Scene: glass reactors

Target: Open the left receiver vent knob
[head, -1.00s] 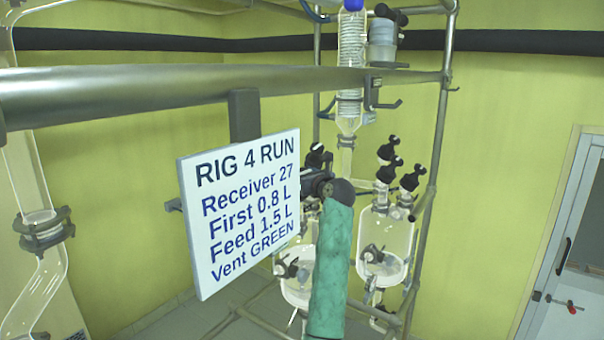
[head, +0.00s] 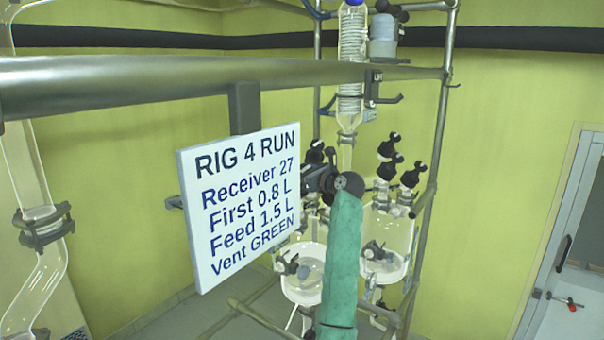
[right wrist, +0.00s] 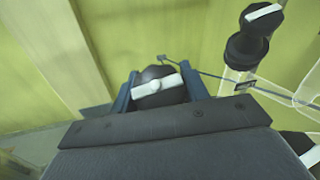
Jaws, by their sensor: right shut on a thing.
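The left receiver (head: 303,285) is a clear glass vessel, partly behind the sign and my green-sleeved right arm. A black knob (head: 315,151) shows above it. The bar lies slightly tilted across the knob. My left gripper is not in view.
The right receiver (head: 388,235) stands beside, with several black knobs (head: 390,165) on top. Another knob (right wrist: 250,32) with a white bar is close to my right gripper. A white sign (head: 240,210) and a metal rail (head: 200,82) are in front. Frame posts (head: 437,130) stand right.

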